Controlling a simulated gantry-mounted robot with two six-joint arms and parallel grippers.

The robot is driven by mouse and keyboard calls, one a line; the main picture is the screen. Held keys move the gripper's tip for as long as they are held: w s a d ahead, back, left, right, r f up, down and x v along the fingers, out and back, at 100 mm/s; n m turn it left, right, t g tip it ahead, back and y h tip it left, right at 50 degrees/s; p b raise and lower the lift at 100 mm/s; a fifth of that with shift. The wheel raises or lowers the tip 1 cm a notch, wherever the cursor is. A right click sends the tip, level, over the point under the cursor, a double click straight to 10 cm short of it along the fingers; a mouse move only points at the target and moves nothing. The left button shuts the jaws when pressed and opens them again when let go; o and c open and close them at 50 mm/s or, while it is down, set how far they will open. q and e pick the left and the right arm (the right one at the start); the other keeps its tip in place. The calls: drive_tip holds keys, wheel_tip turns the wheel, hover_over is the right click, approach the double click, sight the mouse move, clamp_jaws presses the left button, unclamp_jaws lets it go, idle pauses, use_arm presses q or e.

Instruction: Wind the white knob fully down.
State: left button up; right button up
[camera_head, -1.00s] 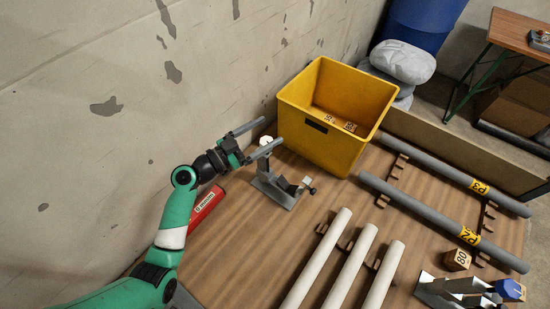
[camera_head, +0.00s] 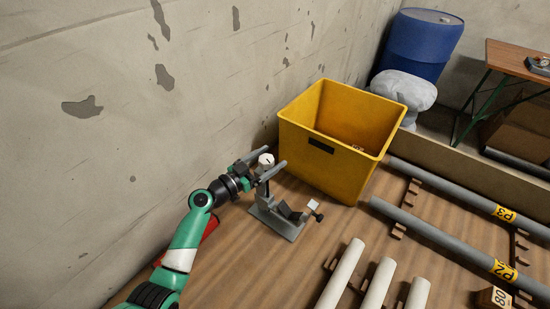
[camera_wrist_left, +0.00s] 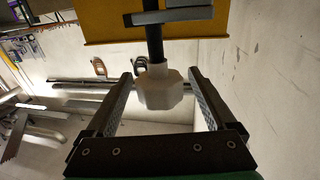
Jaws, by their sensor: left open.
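The white knob (camera_head: 266,160) tops the grey clamp stand (camera_head: 283,218) on the wooden table. In the left wrist view the white knob (camera_wrist_left: 162,90) sits on a dark rod, between the two fingers. My left gripper (camera_head: 266,160) is open, with one finger on each side of the knob. In the left wrist view the gripper (camera_wrist_left: 160,88) shows a gap between each finger and the knob. My right gripper is not in view.
The yellow bin (camera_head: 330,170) stands close behind the clamp stand. White pipes (camera_head: 343,272) and grey pipes (camera_head: 440,235) lie on racks to the right. The concrete wall (camera_head: 120,130) is to the left. A red object (camera_head: 210,228) lies partly hidden behind my left arm.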

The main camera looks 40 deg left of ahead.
use_arm(q)
drive_tip(key=shift+w+d, duration=0.15)
drive_tip(key=shift+w, duration=1.05)
drive_tip(key=c, duration=1.4)
drive_tip(key=shift+o, duration=0.2)
drive_tip(key=shift+n+y+p, duration=0.3)
drive_tip(key=shift+n+y, duration=0.2)
drive_tip(key=shift+y, duration=0.3)
drive_tip(key=n+y+p, duration=0.1)
drive_tip(key=y, duration=0.1)
drive_tip(key=a+n+y+p, duration=0.1)
drive_tip(key=p, duration=0.1)
drive_tip(key=shift+s+r+y, duration=0.1)
drive_tip(key=shift+r+y, duration=0.05)
drive_tip(key=shift+y, duration=0.25)
drive_tip(key=shift+n, duration=0.3)
drive_tip(key=shift+f, duration=0.25)
drive_tip(key=o, duration=1.4)
drive_tip(key=shift+c, duration=0.2)
drive_tip(key=shift+r, duration=0.1)
